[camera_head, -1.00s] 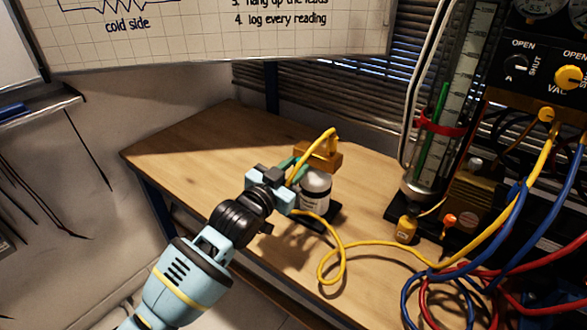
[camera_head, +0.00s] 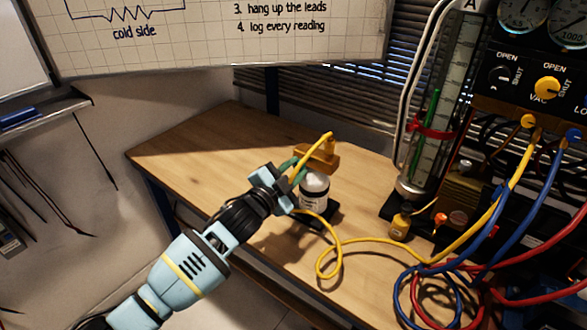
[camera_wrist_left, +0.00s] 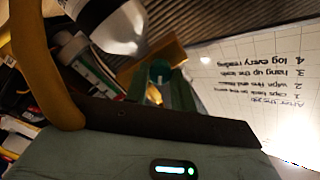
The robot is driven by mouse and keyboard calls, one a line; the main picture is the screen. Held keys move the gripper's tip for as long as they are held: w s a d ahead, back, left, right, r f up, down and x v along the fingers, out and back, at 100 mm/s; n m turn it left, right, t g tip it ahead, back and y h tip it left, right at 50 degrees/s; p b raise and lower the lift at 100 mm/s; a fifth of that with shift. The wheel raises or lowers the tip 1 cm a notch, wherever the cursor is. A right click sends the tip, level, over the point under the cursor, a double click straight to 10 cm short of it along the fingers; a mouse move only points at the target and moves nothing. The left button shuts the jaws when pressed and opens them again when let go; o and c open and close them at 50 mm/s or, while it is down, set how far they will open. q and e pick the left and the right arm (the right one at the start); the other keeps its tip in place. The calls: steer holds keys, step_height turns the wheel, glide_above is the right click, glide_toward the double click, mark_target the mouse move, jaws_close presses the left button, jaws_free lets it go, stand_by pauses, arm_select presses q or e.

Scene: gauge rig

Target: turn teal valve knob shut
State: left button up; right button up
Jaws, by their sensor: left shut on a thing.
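The teal valve knob (camera_wrist_left: 160,72) shows in the left wrist view as a small round teal top between my left gripper's two green fingers. My left gripper (camera_wrist_left: 161,90) is shut on it. In the head view my left gripper (camera_head: 296,168) reaches the brass block (camera_head: 322,157) on the wooden bench, just behind a white jar. The knob is hidden there by the gripper and the yellow hose. My right gripper is in neither view.
A yellow hose (camera_head: 328,262) arches over the block and loops across the bench (camera_head: 200,150). A glass column (camera_head: 428,130) and the gauge panel (camera_head: 535,70) stand at right. The bench's left part is clear.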

arm_select(q)
steer(key=m, duration=0.3)
steer(key=shift+p, duration=0.35)
steer(key=m, duration=0.2)
steer(key=shift+m, duration=0.3)
steer(key=shift+m+p, duration=0.55)
steer(key=shift+m, duration=1.75)
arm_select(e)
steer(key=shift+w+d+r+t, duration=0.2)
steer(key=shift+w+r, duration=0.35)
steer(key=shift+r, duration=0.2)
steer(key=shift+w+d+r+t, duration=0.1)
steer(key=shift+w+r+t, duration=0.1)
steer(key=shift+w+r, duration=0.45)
arm_select(q)
steer(key=shift+f, duration=0.1)
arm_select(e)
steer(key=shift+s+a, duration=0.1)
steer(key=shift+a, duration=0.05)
arm_select(q)
steer(key=o, duration=1)
steer(key=shift+s, duration=0.1)
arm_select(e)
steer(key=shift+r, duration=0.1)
